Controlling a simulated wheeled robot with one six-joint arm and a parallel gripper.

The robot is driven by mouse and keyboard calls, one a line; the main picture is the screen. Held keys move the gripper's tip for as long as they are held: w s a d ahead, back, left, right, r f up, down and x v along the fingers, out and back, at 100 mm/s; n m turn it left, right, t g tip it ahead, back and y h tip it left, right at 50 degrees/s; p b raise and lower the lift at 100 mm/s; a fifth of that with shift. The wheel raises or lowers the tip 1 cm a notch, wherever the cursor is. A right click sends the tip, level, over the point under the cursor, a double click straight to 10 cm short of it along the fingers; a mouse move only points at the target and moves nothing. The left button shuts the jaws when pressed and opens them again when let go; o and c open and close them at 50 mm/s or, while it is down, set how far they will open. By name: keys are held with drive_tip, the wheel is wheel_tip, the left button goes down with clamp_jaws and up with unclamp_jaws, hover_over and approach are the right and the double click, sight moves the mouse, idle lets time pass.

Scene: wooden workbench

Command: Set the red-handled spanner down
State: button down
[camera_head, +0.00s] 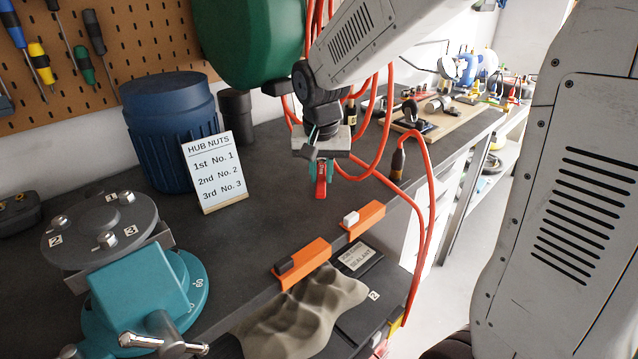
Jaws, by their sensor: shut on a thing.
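My gripper (321,172) hangs over the back middle of the dark bench top, pointing down. Its teal fingers are shut on the red-handled spanner. The spanner's red handle (321,188) shows between and just below the fingertips. The spanner's metal end is hard to make out at this size. I cannot tell whether the spanner touches the bench top (262,215).
A teal vise (140,290) holds a round plate with numbered nuts at the front left. A "HUB NUTS" card (215,172) leans by a blue bin (168,130). Orange holders (302,262) and a crumpled cloth (300,315) lie in front. Red hoses (425,195) loop at right.

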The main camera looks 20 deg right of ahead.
sight(318, 177)
drive_tip(key=shift+w+a, duration=0.15)
drive_tip(key=shift+w, duration=0.15)
drive_tip(key=shift+w+f, duration=0.1)
drive_tip(key=shift+f, duration=1.7)
drive_tip(key=shift+f, duration=0.1)
drive_tip(key=shift+f, duration=0.1)
drive_tip(key=c, duration=1.3)
unclamp_jaws()
